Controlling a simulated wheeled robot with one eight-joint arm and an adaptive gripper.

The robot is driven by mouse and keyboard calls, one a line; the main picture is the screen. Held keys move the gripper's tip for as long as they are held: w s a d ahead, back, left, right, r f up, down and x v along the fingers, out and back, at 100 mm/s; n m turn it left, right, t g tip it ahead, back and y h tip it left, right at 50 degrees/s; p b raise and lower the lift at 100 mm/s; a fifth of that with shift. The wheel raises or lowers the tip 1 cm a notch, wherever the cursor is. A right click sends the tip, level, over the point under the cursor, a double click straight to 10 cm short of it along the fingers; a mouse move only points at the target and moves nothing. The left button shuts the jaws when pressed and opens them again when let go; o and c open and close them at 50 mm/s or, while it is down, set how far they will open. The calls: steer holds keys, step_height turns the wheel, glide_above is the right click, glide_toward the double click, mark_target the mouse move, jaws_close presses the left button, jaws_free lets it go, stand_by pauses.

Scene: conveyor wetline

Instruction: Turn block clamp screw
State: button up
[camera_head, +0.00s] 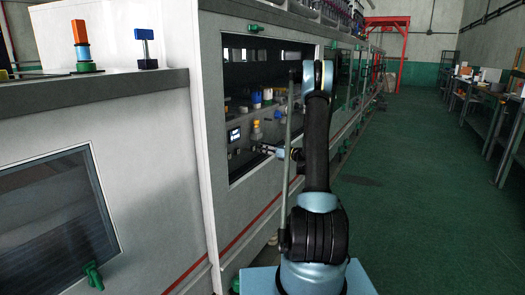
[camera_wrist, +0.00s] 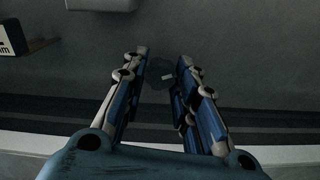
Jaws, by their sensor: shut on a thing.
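My gripper (camera_head: 266,149) reaches from the right into the open window of the white machine. In the wrist view its two blue-and-pale fingers (camera_wrist: 160,76) point away from me, with a narrow gap between their tips. A small dark grey rounded piece with a pale tab (camera_wrist: 167,77) sits between the tips. I take it as the clamp screw, held by the fingers. Its shape is dim against the grey wall, and how far it is turned cannot be told. The clamp block itself is not clear in either view.
The machine's window frame (camera_head: 217,165) surrounds my forearm's reach. Inside, a small lit display (camera_head: 234,134) and yellow-topped fittings (camera_head: 256,130) are close to my gripper. A pale box (camera_wrist: 101,4) shows at the wrist view's top. Green floor (camera_head: 420,200) is clear at right.

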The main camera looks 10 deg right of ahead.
steer(key=shift+a+m, duration=0.1)
steer(key=shift+m, duration=0.2)
steer(key=shift+m, duration=1.8)
steer(key=o, duration=0.7)
steer(key=shift+f, duration=0.1)
steer(key=v, duration=0.6)
